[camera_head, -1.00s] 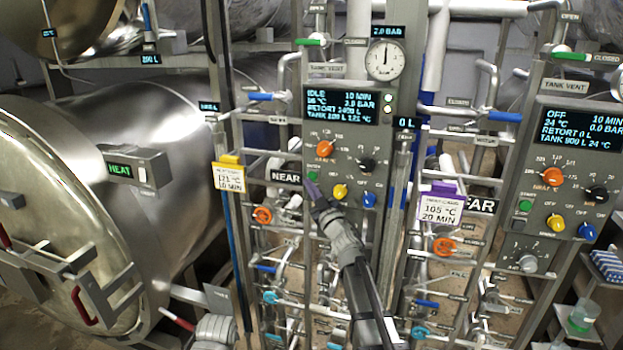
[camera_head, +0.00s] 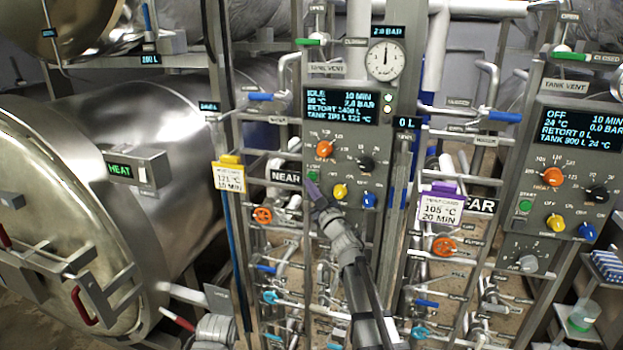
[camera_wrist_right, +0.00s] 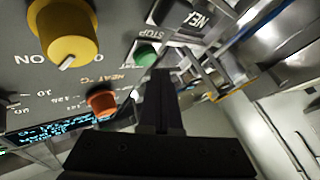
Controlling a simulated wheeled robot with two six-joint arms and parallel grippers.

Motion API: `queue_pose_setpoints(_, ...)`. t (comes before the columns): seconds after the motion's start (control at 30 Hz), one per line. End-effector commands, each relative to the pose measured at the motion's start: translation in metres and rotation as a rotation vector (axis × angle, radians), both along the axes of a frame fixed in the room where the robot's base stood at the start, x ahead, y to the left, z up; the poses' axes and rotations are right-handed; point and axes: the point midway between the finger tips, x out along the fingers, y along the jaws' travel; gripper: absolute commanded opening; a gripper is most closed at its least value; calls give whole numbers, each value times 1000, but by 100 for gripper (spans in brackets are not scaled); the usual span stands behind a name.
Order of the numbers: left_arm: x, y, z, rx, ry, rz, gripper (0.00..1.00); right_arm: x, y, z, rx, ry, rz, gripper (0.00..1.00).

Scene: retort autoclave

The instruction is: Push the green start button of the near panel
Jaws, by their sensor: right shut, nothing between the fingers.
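The near panel (camera_head: 350,120) is a grey upright panel with a lit display reading IDLE and 10 MIN. Its green start button (camera_head: 313,176) sits at the lower left of the panel, above the NEAR label's right side. My right gripper (camera_head: 311,188) is shut and empty, its tip just below the green button in the head view. In the right wrist view the green button (camera_wrist_right: 146,54) shows just beyond the shut fingertips (camera_wrist_right: 159,74). I cannot tell whether the tip touches it.
An orange knob (camera_head: 325,149), a yellow knob (camera_head: 340,191) and a blue knob (camera_head: 368,199) are close by on the same panel. The far panel (camera_head: 570,150) with its own green button (camera_head: 525,206) stands right. Pipes and valves crowd below. A retort (camera_head: 75,215) is left.

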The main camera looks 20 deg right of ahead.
Motion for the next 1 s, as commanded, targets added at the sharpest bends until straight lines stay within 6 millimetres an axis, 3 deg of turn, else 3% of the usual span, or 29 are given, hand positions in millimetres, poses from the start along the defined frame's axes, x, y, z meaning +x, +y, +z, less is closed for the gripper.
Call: queue_pose_setpoints(1.0,0,0,0,0,0,0,76,10,-7,0,0,0,0,0)
